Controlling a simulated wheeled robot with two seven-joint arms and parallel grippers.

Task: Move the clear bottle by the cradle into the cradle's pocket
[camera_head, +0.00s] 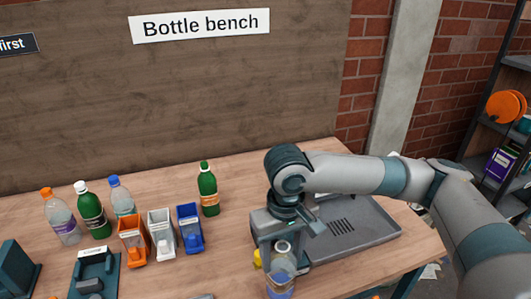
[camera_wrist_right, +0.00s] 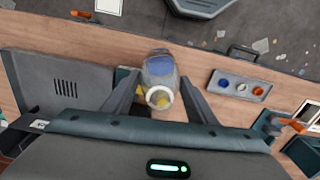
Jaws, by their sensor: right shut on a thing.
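A clear bottle (camera_head: 281,272) with a pale cap and a blue-violet label is at the bottom middle of the head view. My right gripper (camera_head: 280,248) is shut around its upper part. In the right wrist view the bottle (camera_wrist_right: 161,72) stands between the two fingers (camera_wrist_right: 160,100), its white cap towards the camera. I cannot tell whether its base touches the bench. A dark teal holder (camera_head: 110,278) with a white label, which looks like the cradle, is at the lower left, apart from the bottle. My left gripper is not in view.
Several other bottles, including a green one (camera_head: 208,190), stand behind the orange (camera_head: 132,240), white (camera_head: 162,234) and blue (camera_head: 189,229) bins. A grey vented tray (camera_head: 375,222) lies right of the gripper. Bare bench (camera_head: 225,255) lies between bins and held bottle.

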